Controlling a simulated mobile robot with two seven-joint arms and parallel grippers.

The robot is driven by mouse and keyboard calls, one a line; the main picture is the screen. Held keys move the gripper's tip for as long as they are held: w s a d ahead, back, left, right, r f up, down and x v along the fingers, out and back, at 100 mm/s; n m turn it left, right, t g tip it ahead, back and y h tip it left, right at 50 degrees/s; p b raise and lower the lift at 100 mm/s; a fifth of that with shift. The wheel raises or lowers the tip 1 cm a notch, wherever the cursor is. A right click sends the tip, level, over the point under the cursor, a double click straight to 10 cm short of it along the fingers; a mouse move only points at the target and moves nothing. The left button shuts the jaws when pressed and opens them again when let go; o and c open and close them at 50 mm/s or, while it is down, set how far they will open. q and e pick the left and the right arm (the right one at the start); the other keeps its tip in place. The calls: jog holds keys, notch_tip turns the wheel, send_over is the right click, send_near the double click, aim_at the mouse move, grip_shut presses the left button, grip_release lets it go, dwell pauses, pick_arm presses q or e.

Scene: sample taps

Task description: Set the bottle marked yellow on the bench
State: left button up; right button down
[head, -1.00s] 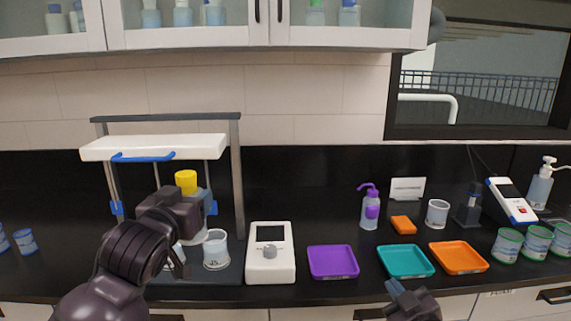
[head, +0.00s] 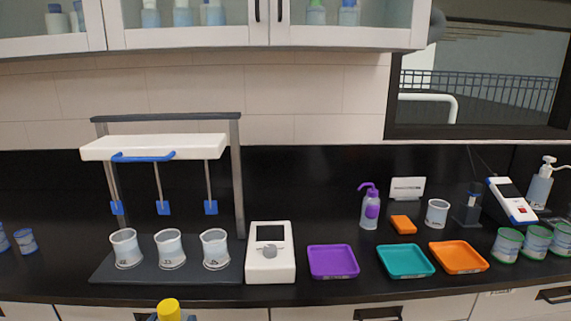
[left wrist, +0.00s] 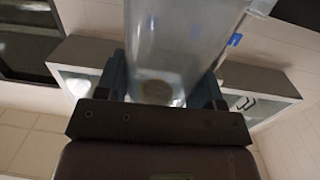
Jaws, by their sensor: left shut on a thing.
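The bottle with the yellow cap (head: 168,309) shows at the bottom edge of the head view, in front of the bench's front edge. Only its cap and a little around it are in the picture. My left gripper (left wrist: 161,88) is shut on the bottle. In the left wrist view the clear bottle body (left wrist: 180,45) stands between the two fingers. The black bench (head: 330,293) runs across the head view. My right gripper is not in view.
A stirrer stand (head: 160,147) with three paddles has three beakers (head: 170,250) on its base. To its right are a white meter (head: 270,262), purple (head: 333,262), teal (head: 405,261) and orange (head: 459,257) trays. Bare bench lies behind the meter and purple tray.

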pick_arm(q)
jog(key=shift+s+a+f, duration=0.1)
jog(key=shift+s+f, duration=0.1)
jog(key=shift+f, duration=0.1)
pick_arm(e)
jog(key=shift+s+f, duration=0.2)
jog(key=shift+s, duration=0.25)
